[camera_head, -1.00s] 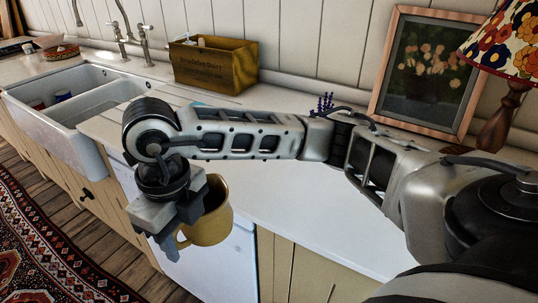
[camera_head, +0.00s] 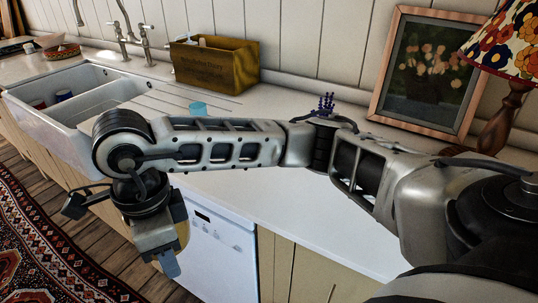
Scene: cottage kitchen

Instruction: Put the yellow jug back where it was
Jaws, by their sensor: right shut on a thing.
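The yellow jug (camera_head: 183,233) is mostly hidden behind my right gripper; only a small strip of its yellow side shows. My right gripper (camera_head: 167,262) points down in front of the cabinet fronts, off the counter's front edge, left of the white dishwasher. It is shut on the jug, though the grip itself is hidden. My left gripper is not in view.
The white counter (camera_head: 290,205) is largely clear in front of my arm. Behind the arm are a light blue cup (camera_head: 198,108), a wooden crate (camera_head: 215,65) and a purple flower sprig (camera_head: 326,103). A double sink (camera_head: 75,100) is at left; a framed picture (camera_head: 425,70) and lamp (camera_head: 505,50) are at right.

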